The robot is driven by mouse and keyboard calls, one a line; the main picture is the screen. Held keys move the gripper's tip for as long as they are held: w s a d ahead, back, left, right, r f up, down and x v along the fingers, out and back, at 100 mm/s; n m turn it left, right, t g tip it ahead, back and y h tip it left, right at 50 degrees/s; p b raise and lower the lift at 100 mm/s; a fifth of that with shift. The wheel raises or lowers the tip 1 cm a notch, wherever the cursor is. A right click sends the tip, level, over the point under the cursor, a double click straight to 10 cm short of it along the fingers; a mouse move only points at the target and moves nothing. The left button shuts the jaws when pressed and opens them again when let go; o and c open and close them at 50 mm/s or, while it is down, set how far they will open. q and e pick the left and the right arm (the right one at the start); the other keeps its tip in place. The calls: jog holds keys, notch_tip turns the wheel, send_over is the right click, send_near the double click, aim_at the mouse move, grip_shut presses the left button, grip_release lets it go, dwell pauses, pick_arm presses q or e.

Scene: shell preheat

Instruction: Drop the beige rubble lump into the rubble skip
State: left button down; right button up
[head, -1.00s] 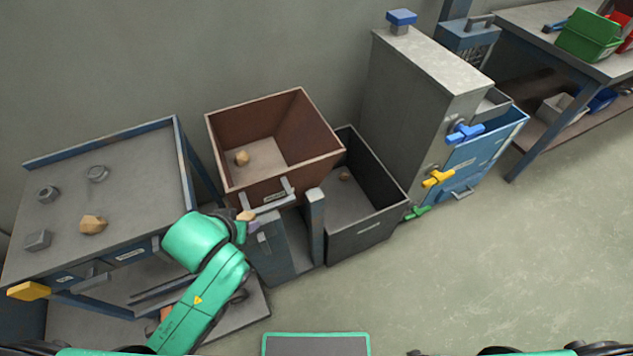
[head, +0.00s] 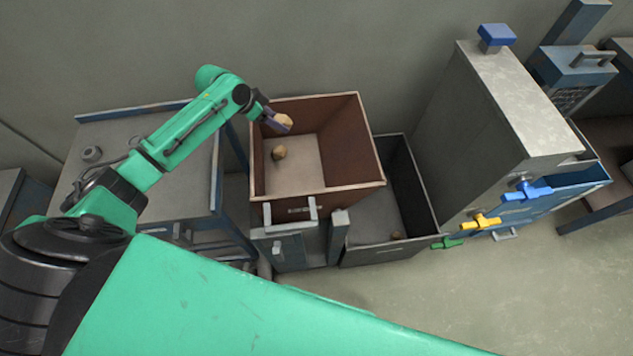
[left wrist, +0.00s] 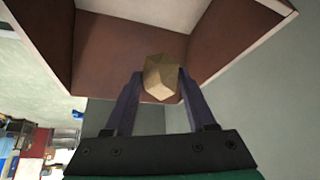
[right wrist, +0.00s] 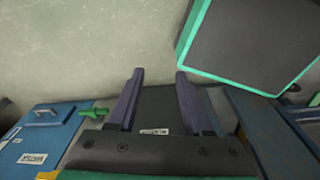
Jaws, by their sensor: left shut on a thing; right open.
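The beige rubble lump (head: 284,122) is between the fingers of my left gripper (head: 272,116), which is shut on it. They are above the left back part of an open brown skip (head: 346,140), apart from its floor. The lump also shows in the left wrist view (left wrist: 161,77), with the skip's brown wall (left wrist: 100,50) behind it. Another tan lump (head: 279,152) lies on the skip's floor. My right gripper (right wrist: 160,75) is open and empty in the right wrist view, and is not seen in the head view.
A dark bin (head: 372,253) with a small lump (head: 396,235) stands right of the skip. A grey cabinet (head: 510,110) with blue, yellow and green handles stands further right. A table (head: 190,182) stands left, partly behind my arm. Clear floor lies at the front right.

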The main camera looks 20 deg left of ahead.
pick_arm(q)
jog(key=shift+w+f, duration=0.25)
jog(key=f+b, duration=0.1)
jog(key=b, duration=0.1)
jog(key=s+f+b, duration=0.1)
jog(key=f+b, duration=0.1)
jog(key=s+f+b, duration=0.1)
jog(key=b, duration=0.1)
jog(key=shift+d+f+b, duration=0.1)
jog(key=shift+f+b, duration=0.05)
jog(key=shift+b, duration=0.25)
jog(key=shift+c, duration=1.1)
grip_release()
jog(key=shift+o, duration=0.3)
jog(key=shift+f, duration=0.1)
jog(key=v, duration=1.4)
jog(key=shift+s+r, duration=0.2)
jog(key=shift+s, duration=0.05)
pick_arm(e)
notch_tip(320, 180, down, 7)
jog(key=s, duration=0.2)
jog(key=shift+s, duration=0.3)
